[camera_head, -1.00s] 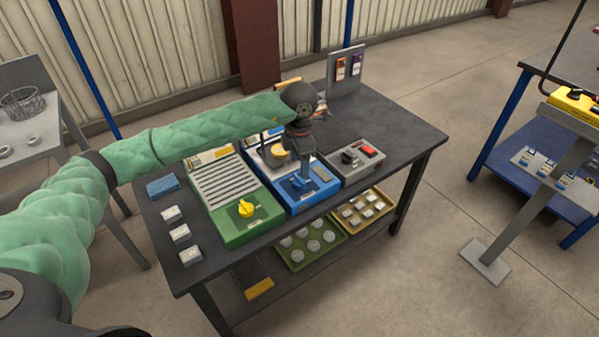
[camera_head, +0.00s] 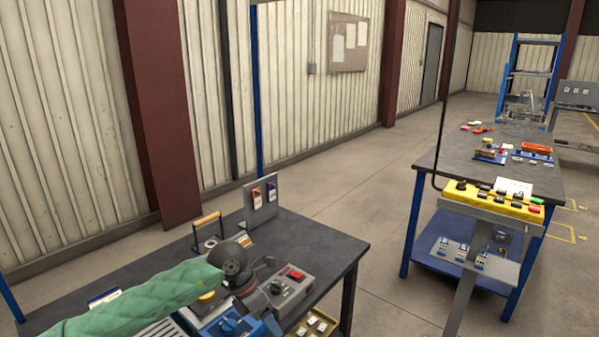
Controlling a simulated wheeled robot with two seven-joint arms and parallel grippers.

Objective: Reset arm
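My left arm (camera_head: 140,305), in a green padded sleeve, comes in from the lower left over the dark workbench (camera_head: 310,240). My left gripper (camera_head: 256,300) hangs below the dark round wrist, above or beside the blue device (camera_head: 228,326). Its fingers are too small and covered to tell whether they are open or shut. My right gripper is not in view.
A grey box with a red switch (camera_head: 290,284) sits right of the wrist. A wooden-handled item (camera_head: 207,228) and a stand with tags (camera_head: 262,198) are behind. A yellow control panel (camera_head: 492,202) and another bench (camera_head: 480,160) stand right, with clear floor between.

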